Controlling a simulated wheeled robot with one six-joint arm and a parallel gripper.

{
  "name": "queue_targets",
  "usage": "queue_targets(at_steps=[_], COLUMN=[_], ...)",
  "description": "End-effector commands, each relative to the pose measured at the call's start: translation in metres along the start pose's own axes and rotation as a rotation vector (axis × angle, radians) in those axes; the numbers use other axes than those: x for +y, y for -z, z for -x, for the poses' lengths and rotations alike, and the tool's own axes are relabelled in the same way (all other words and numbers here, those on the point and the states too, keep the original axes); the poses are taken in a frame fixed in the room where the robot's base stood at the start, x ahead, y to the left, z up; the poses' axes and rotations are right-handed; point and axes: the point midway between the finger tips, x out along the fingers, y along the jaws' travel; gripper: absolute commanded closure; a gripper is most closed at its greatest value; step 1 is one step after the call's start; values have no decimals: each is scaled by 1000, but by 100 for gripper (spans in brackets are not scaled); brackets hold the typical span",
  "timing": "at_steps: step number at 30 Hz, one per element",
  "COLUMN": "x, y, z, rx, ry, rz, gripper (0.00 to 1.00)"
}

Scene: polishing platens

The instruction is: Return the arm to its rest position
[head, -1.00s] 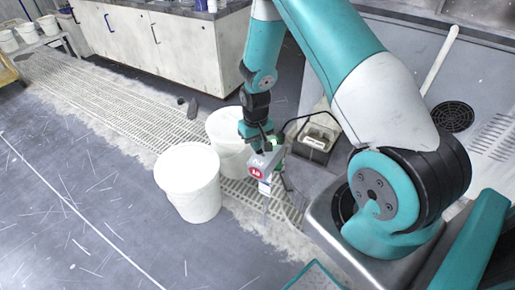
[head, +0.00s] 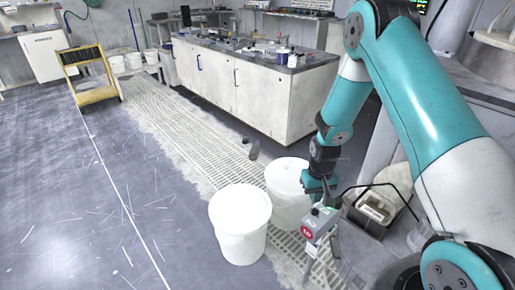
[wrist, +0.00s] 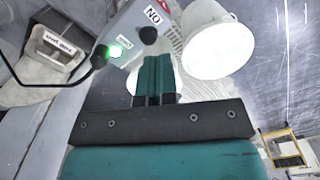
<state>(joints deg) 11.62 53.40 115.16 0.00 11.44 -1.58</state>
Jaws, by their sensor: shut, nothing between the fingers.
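My teal arm reaches down from the right in the head view. My gripper (head: 322,196) hangs at its lower end, just above a grey control box (head: 318,222) with a red round label. In the wrist view my gripper's two teal fingers (wrist: 155,80) are together with nothing between them. The control box (wrist: 132,32) is just beyond the fingertips, with a lit green light and a black knob. I cannot tell whether the fingers touch it.
Two white buckets (head: 239,226) (head: 287,178) stand left of the gripper. A long cabinet (head: 245,88) stands behind. A yellow cart (head: 97,95) is far left. The left floor is open.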

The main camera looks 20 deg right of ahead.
Motion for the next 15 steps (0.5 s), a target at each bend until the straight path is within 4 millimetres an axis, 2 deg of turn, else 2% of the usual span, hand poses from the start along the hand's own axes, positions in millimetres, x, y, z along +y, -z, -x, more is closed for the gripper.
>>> queue_targets(at_steps=[4, 7, 8, 11, 12, 15], x=[-4, -20, -28, -64, -79, -116], y=[1, 1, 1, -10, -18, -49], z=[7, 36, 50, 109, 135, 196], rx=[4, 17, 23, 44, 50, 62], ry=[5, 28, 41, 94, 118, 180], rz=[7, 38, 54, 128, 165, 267], gripper=[100, 100, 100, 100, 100, 100])
